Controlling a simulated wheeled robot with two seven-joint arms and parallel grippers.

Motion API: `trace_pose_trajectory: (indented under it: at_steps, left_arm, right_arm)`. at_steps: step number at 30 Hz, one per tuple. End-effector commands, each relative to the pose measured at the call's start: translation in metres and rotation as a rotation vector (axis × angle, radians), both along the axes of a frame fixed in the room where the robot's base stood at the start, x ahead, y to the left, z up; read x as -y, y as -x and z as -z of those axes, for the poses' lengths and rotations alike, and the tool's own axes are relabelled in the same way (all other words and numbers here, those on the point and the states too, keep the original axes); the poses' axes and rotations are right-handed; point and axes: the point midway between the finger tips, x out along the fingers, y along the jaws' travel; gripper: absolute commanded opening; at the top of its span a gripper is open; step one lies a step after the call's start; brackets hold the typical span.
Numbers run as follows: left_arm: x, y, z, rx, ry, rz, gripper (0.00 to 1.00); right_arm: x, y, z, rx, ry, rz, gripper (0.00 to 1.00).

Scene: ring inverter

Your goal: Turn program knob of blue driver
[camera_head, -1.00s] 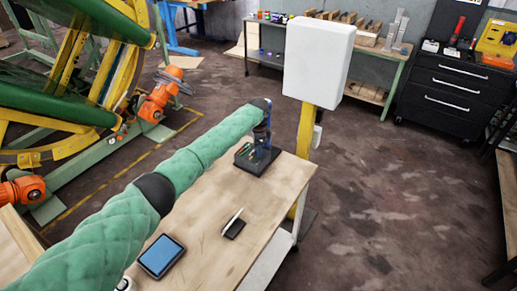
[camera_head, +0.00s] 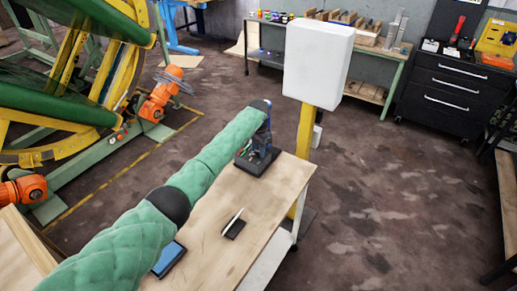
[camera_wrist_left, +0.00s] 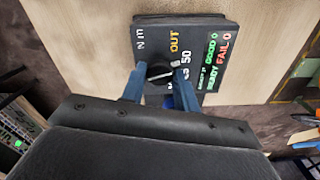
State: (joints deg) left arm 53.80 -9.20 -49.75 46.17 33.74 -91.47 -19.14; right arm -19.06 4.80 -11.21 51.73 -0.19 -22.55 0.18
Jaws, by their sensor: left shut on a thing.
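The driver's control box (camera_wrist_left: 205,28) is dark, with white, orange, green and red lettering; it fills the top of the left wrist view. Its black knob (camera_wrist_left: 160,73) has a pale pointer mark. My left gripper (camera_wrist_left: 160,70) has its two blue fingers on either side of the knob and is shut on it. The fingers partly cover the lettering. In the head view the box (camera_head: 246,165) sits at the table's far end, and my left gripper (camera_head: 263,143) is over it, partly hidden by the green-sleeved arm. My right gripper is out of view.
The wooden table (camera_head: 215,205) has a small black holder with a white piece (camera_head: 233,228) and a tablet (camera_head: 168,258), partly behind my arm. A white cabinet on a yellow post (camera_head: 318,60) stands just beyond the table. Floor to the right is clear.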

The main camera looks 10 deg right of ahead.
Motion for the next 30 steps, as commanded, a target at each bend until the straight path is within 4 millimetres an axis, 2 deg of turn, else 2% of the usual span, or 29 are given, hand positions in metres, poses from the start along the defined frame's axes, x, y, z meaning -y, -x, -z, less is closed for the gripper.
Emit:
trace_pose_trajectory:
  at_steps: [10, 21, 22, 24, 25, 30]
  left_arm:
    - [0.001, -0.002, -0.004, 0.005, 0.003, -0.081, 0.08]
    - [0.001, -0.002, -0.005, 0.007, 0.003, -0.084, 0.08]
    - [0.001, -0.002, -0.005, 0.007, 0.003, -0.084, 0.34]
    - [0.001, -0.002, -0.004, 0.007, 0.003, -0.084, 0.48]
    - [0.001, -0.002, -0.004, 0.005, 0.003, -0.084, 0.52]
    - [0.001, -0.001, -0.002, 0.003, 0.001, -0.084, 0.52]
  right_arm:
    - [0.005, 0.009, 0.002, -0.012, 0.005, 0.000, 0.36]
    - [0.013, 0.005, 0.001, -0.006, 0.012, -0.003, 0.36]
    - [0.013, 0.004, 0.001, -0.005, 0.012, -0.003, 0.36]
    - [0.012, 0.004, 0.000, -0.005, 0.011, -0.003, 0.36]
    - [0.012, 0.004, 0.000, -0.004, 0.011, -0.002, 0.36]
    - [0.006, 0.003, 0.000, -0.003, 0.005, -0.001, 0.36]
